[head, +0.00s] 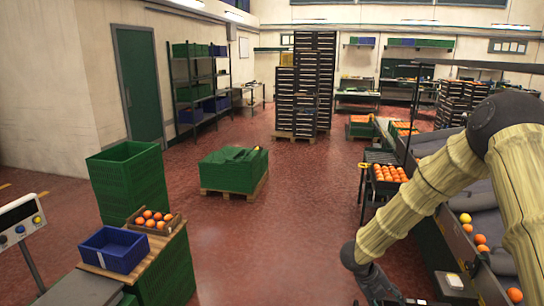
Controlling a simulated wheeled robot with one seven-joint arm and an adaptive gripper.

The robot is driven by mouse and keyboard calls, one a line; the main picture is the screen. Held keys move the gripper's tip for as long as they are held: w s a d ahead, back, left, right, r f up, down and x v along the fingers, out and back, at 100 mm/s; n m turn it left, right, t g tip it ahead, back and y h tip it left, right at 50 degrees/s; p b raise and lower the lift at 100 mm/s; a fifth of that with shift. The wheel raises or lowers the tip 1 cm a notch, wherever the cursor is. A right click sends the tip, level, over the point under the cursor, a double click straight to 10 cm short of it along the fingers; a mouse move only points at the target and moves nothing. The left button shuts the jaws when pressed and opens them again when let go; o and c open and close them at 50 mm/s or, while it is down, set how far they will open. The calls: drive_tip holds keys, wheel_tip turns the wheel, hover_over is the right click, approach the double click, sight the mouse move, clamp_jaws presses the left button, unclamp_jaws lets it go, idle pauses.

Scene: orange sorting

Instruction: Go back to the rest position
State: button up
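My arm comes in from the right, wrapped in a pale cream cover, with a dark elbow at the upper right. It bends down and to the left, to a dark wrist near the bottom middle. My gripper (385,296) is at the bottom edge of the head view, beside the left side of the sorting conveyor (432,240). Its fingertips are cut off or too small to make out, so its opening and anything in it cannot be told.
Several oranges (482,239) lie along the conveyor under my arm. A crate of oranges (389,173) stands behind. At left are a blue crate (113,249), a small orange box (153,221) and green crates (128,184). The red floor (290,230) between is open.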

drive_tip(key=s+a+f+n+t+y, duration=0.1)
drive_tip(key=s+a+f+n+t, duration=0.1)
drive_tip(key=s+f+n, duration=0.7)
drive_tip(key=s+a+f+n+t, duration=0.2)
drive_tip(key=s+f+n, duration=0.35)
drive_tip(key=n, duration=0.45)
drive_tip(key=s+a+f+n+g+y, duration=0.1)
drive_tip(key=s+a+f+n+y, duration=0.15)
drive_tip(key=s+n, duration=0.4)
drive_tip(key=s+a+f+n+g+y, duration=0.1)
drive_tip(key=s+a+n, duration=0.25)
drive_tip(key=s, duration=0.65)
drive_tip(key=s+a+f+n+g+y, duration=0.1)
drive_tip(key=s+a+f+n+y, duration=0.1)
drive_tip(key=s+n, duration=0.5)
wheel_tip(320, 180, down, 19)
drive_tip(key=s+m+b, duration=0.1)
drive_tip(key=s+b, duration=0.1)
drive_tip(key=b, duration=1.6)
drive_tip(key=shift+a+r, duration=0.2)
drive_tip(key=shift+a, duration=0.05)
drive_tip(key=shift+c, duration=0.4)
